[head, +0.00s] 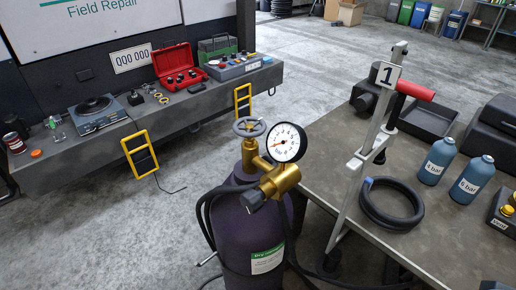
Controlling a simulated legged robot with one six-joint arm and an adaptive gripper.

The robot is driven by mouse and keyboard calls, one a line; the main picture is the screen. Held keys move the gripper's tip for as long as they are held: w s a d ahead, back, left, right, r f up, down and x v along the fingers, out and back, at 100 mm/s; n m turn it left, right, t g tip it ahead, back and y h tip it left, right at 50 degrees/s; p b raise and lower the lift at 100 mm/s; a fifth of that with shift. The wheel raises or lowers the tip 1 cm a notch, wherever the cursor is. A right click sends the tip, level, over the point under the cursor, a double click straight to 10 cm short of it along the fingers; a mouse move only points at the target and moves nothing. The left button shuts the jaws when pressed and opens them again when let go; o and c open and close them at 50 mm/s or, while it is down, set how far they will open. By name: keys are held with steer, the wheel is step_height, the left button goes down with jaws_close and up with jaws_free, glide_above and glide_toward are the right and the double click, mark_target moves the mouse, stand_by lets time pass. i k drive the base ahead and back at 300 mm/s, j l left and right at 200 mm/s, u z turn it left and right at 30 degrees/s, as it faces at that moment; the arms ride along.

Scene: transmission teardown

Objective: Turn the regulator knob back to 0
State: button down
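A dark purple gas cylinder (232,222) stands upright at the lower middle of the head view. A brass regulator (279,181) is mounted at its top. The regulator knob (254,198) is a dark grey knob on the lower left of the brass body. A round white pressure gauge (287,142) marked in bar sits above the regulator. Its needle is too small to read with certainty. A grey valve handwheel (249,127) sits on top of the cylinder. My gripper is not in view, and nothing is seen touching the knob.
At right, a workbench (318,150) holds a metal stand (366,150) with a red handle (415,91), a coiled black hose (412,219) and blue bottles (437,160). Hoses hang around the cylinder. A grey truck-side shelf (190,122) with tools stands at left. Floor left of the cylinder is clear.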

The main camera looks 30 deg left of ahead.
mark_target(252, 200)
steer(key=u, duration=1.5)
steer(key=k, duration=0.05)
